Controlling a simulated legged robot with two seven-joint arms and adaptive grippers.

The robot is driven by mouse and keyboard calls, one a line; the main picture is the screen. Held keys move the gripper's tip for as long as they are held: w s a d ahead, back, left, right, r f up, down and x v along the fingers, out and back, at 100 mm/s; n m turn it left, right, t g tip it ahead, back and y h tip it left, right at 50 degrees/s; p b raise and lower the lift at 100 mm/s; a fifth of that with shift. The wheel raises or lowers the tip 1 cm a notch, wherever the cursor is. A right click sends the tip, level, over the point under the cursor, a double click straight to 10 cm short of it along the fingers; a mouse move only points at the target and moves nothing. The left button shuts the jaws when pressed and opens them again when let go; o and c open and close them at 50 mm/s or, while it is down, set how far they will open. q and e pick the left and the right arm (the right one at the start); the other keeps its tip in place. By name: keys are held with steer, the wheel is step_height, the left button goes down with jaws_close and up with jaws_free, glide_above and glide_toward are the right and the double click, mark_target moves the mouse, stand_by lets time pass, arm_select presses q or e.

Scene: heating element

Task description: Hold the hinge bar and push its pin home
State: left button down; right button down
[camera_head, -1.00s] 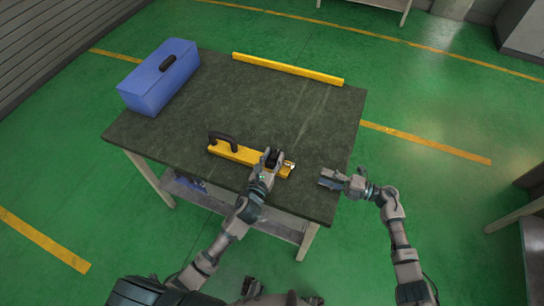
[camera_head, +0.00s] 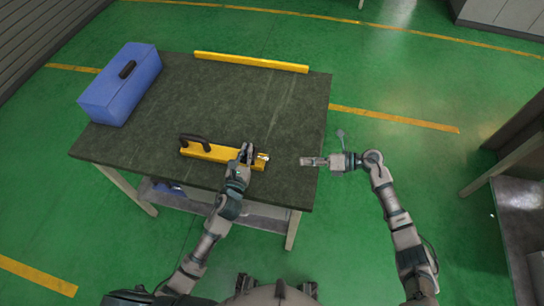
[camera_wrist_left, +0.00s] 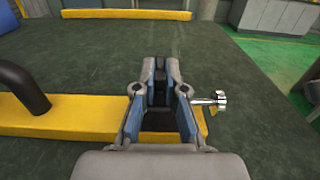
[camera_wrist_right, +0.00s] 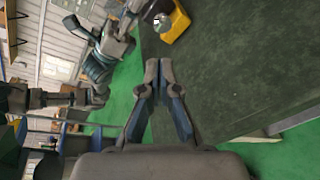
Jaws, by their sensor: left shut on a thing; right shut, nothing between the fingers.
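The yellow hinge bar (camera_head: 215,154) with a black handle (camera_head: 196,142) lies near the table's front edge. My left gripper (camera_head: 246,152) is shut on the bar near its right end; the bar also shows in the left wrist view (camera_wrist_left: 65,117). The silver pin (camera_wrist_left: 215,101) sticks out at the bar's right end, with its head to the right. It shows in the right wrist view as a round head (camera_wrist_right: 161,21). My right gripper (camera_head: 304,161) is shut and empty, apart from the pin, to its right, near the table's right edge.
A blue toolbox (camera_head: 121,85) stands at the table's back left. A yellow strip (camera_head: 250,62) runs along the back edge. The dark tabletop (camera_head: 235,105) between them and the bar is clear. Another bench (camera_head: 520,215) stands apart at the right.

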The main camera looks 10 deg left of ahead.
arm_select(q)
steer(key=shift+f, duration=0.25)
arm_select(e)
steer(key=r+n+h, duration=0.1)
steer(key=n, duration=0.2)
steer(key=d+r+n+h, duration=0.1)
steer(key=n, duration=0.2)
steer(key=d+n+h, duration=0.1)
steer(key=n, duration=0.2)
steer(key=shift+s+d+r+n+t, duration=0.1)
steer(key=shift+r+n+t, duration=0.2)
steer(key=shift+r, duration=0.1)
arm_select(q)
steer(key=shift+f, duration=0.1)
